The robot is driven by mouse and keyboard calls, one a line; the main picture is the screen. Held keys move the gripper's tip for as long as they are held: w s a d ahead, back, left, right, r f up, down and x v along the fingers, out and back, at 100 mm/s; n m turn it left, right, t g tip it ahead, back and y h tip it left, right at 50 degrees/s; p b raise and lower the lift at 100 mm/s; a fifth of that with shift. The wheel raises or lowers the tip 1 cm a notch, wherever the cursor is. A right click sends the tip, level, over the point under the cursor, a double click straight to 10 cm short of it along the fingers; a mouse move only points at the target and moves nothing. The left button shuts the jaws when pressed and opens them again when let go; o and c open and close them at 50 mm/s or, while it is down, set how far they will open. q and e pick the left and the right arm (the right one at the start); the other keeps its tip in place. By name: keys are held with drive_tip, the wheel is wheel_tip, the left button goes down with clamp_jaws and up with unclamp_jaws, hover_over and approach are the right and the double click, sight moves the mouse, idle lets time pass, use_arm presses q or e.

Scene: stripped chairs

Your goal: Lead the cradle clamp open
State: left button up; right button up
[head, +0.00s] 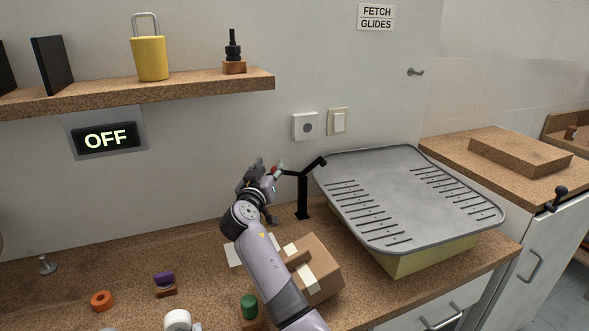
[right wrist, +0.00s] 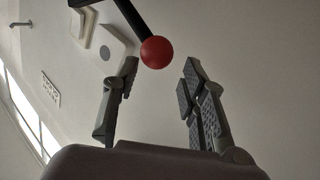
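The clamp appears to be the black post with a bent arm (head: 303,196) standing on the counter, left of the large grey-lidded bin. A black rod tipped with a red ball (right wrist: 157,52) shows in the right wrist view. My right gripper (head: 268,171) is raised beside the clamp's left side in the head view. In the right wrist view its fingers (right wrist: 160,68) are open, and the ball lies near the gap between the tips; contact cannot be told. In the head view the ball is mostly hidden by the gripper. My left gripper is out of view.
A grey-lidded yellowish bin (head: 410,195) stands close on the right. A cardboard box (head: 322,263) lies beneath my right arm. A green-capped item (head: 249,306), purple item (head: 164,278) and orange ring (head: 101,300) are in front. A shelf (head: 190,86) hangs above left.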

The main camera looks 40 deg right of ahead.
drive_tip(key=o, duration=0.4)
drive_tip(key=shift+s+d+f+g, duration=0.2)
drive_tip(key=shift+d+f, duration=0.2)
drive_tip(key=shift+f, duration=0.15)
drive_tip(key=shift+s+d+f+g, duration=0.1)
drive_tip(key=shift+s+d+f, duration=0.05)
drive_tip(key=shift+d+f, duration=0.3)
drive_tip(key=shift+a+f, duration=0.1)
drive_tip(key=shift+a, duration=0.05)
drive_tip(key=v, duration=0.4)
drive_tip(key=shift+s+a+f, duration=0.15)
drive_tip(key=shift+s+f, duration=0.05)
drive_tip(key=shift+f, duration=0.2)
drive_tip(key=shift+w+a+r, duration=0.1)
drive_tip(key=shift+a+r, duration=0.15)
drive_tip(key=shift+r, duration=0.1)
